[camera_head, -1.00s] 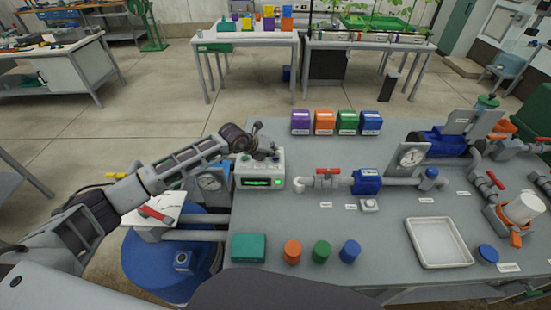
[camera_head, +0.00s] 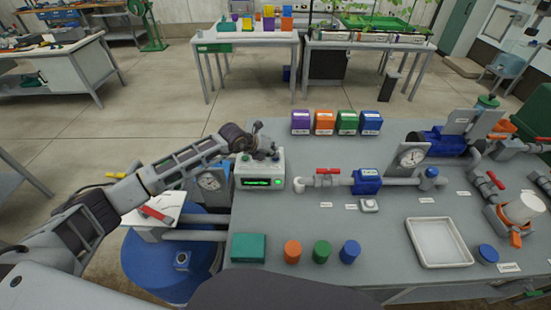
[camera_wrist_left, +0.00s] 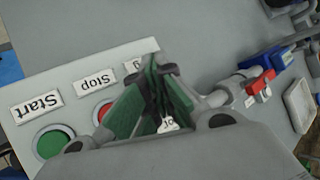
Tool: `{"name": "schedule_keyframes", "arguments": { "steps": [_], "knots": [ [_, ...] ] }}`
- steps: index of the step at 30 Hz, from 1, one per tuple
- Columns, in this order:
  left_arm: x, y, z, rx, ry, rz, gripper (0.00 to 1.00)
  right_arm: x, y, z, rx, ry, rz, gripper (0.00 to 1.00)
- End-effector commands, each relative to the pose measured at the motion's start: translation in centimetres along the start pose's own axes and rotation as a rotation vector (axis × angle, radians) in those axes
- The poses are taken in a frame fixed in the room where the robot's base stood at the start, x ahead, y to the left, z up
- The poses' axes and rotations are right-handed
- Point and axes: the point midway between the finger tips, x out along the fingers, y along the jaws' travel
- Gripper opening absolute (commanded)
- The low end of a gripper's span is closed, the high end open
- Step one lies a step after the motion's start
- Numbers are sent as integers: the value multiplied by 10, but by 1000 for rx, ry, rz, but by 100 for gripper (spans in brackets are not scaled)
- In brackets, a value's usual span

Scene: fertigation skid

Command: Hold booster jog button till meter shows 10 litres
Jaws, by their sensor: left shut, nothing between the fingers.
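The white control box (camera_head: 260,180) stands at the left end of the grey bench, with a lit green display (camera_head: 263,183) too small to read. In the left wrist view its panel has a green button (camera_wrist_left: 55,142) by a "Start" label and a red button (camera_wrist_left: 103,112) by a "Stop" label. A third label is partly covered by my fingers, and the jog button is hidden. My left gripper (camera_head: 262,147) is shut and empty, with its tips at the box's top; I cannot tell whether they press. A blue meter (camera_head: 367,181) sits in the pipe line. My right gripper is out of view.
A red-handled valve (camera_head: 327,176) and a round gauge (camera_head: 411,156) are to the right. Coloured boxes (camera_head: 325,122) stand behind, and coloured caps (camera_head: 321,251) and a white tray (camera_head: 438,242) lie in front. A blue drum (camera_head: 165,262) is below left.

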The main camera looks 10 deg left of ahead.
Motion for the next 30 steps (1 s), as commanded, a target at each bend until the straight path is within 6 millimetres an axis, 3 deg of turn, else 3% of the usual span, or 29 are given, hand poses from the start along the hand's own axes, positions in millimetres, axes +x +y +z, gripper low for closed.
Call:
{"name": "schedule_keyframes", "arguments": {
  "steps": [30],
  "knots": [
    [-6, -4, 4, 0, 1, 1, 0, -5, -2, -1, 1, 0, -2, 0]
  ]
}}
